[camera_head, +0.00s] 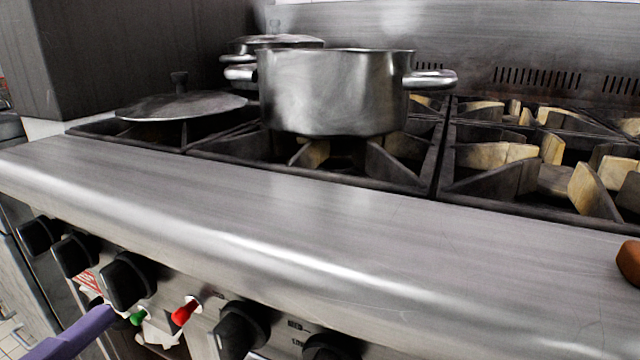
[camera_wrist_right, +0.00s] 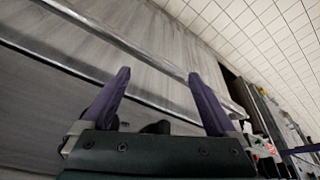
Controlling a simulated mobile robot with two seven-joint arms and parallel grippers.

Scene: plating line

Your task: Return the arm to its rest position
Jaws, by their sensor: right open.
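My right gripper (camera_wrist_right: 160,85) shows only in the right wrist view. Its two purple fingers are spread wide apart with nothing between them. Steel surfaces of the stove and dark rounded shapes, probably knobs, lie beyond it. In the head view, a purple finger (camera_head: 75,335) enters at the lower left, beside the stove's front controls. It appears to be part of my left gripper. Only this one finger shows, so its opening is hidden. A purple bar (camera_wrist_right: 302,149) also shows at the right edge of the wrist view.
A steel pot (camera_head: 335,95) stands on the stove, with another lidded pot (camera_head: 275,42) behind it. A lid (camera_head: 180,106) lies at the left. Knobs (camera_head: 128,280) protrude below the bare front ledge (camera_head: 300,215). A brown object (camera_head: 630,262) is cut off at the right edge.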

